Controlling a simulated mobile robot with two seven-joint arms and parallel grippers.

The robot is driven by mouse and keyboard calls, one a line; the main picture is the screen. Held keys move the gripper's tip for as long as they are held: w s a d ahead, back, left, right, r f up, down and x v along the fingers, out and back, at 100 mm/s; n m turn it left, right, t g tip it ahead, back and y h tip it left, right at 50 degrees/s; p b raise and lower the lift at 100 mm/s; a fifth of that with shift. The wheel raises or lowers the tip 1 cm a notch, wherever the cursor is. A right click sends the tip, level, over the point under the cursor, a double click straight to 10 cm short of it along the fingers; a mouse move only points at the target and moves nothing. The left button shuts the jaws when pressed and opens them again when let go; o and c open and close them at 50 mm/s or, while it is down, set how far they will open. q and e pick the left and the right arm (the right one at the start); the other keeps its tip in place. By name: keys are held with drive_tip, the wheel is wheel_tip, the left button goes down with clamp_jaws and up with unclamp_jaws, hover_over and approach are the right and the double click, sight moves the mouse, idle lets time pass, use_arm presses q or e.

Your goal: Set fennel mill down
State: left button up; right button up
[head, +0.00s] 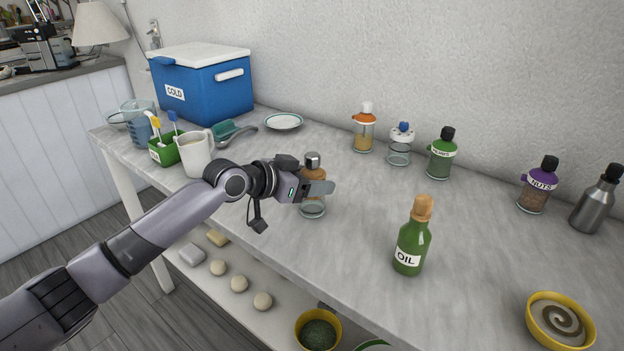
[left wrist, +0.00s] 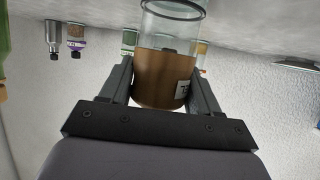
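The fennel mill, as I take it, is a jar (head: 313,208) with a clear glass lower end, a brown band and a silver cap. My left gripper (head: 318,187) is closed around its middle, and the mill is upright. In the left wrist view the brown part of the mill (left wrist: 165,78) sits between both fingers of my gripper (left wrist: 162,85), with a white label partly hidden and unreadable. The glass end is at or just above the counter; I cannot tell whether it touches. My right gripper is not in view.
A green oil bottle (head: 411,245) stands to the right on the counter (head: 360,215). An orange-topped jar (head: 363,130), a blue-knobbed jar (head: 399,148) and a green-labelled jar (head: 441,155) stand behind. A white mug (head: 196,155) stands left. The counter around the mill is clear.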

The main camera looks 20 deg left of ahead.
use_arm(q)
drive_tip(key=o, duration=0.4)
drive_tip(key=shift+r, duration=0.15)
drive_tip(key=shift+s+a+r, duration=0.1)
drive_tip(key=shift+s+a, duration=0.3)
drive_tip(key=shift+s, duration=0.1)
drive_tip(key=v, duration=1)
drive_tip(key=shift+s+a+r+b, duration=0.15)
drive_tip(key=shift+s+r+b, duration=0.1)
drive_tip(key=shift+s+b, duration=0.05)
